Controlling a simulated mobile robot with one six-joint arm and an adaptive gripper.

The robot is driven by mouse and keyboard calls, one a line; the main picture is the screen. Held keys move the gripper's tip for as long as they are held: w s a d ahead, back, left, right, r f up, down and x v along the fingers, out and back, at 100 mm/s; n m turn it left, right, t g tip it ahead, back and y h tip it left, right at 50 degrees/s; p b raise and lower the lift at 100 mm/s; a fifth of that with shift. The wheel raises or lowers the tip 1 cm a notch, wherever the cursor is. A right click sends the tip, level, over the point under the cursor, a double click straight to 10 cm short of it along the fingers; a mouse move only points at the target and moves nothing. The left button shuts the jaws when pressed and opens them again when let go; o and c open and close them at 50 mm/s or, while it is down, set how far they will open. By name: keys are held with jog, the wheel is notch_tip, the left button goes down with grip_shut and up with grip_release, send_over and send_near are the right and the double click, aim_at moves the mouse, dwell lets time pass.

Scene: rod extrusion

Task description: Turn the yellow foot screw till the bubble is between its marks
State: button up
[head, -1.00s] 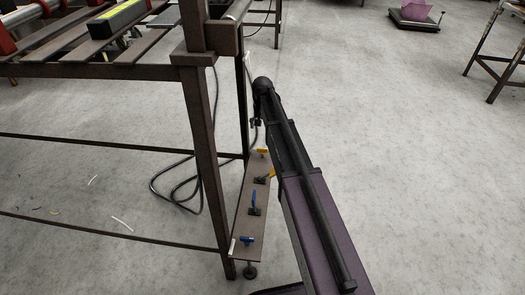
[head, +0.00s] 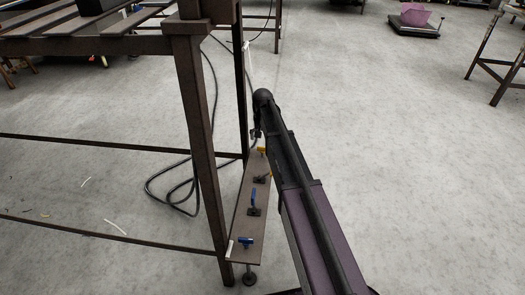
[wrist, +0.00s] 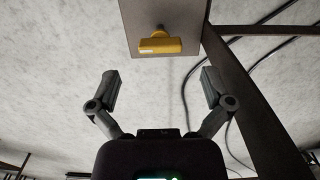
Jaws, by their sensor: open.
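The yellow foot screw (wrist: 160,45) has a T-shaped handle near the end of a brown plate (wrist: 190,15) in the wrist view. In the head view it shows as a small yellow bit (head: 262,149) at the plate's far end, close to my arm. My gripper (wrist: 161,82) is open and empty, its two fingers spread wide below the screw in the picture and apart from it. In the head view my gripper (head: 256,135) is small and dark near the far end of the plate. I cannot make out a bubble or its marks.
Along the plate stand a yellow lever (head: 268,174), a blue lever (head: 253,197) and a blue screw (head: 246,241). A brown frame leg (head: 200,130) stands left of the plate; in the wrist view a dark beam (wrist: 245,110) runs at right. A black cable (head: 185,190) lies behind.

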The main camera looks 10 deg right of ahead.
aim_at(262, 149)
jog(key=shift+f+b, duration=1.8)
jog(key=shift+f, duration=0.3)
jog(key=c, duration=1.1)
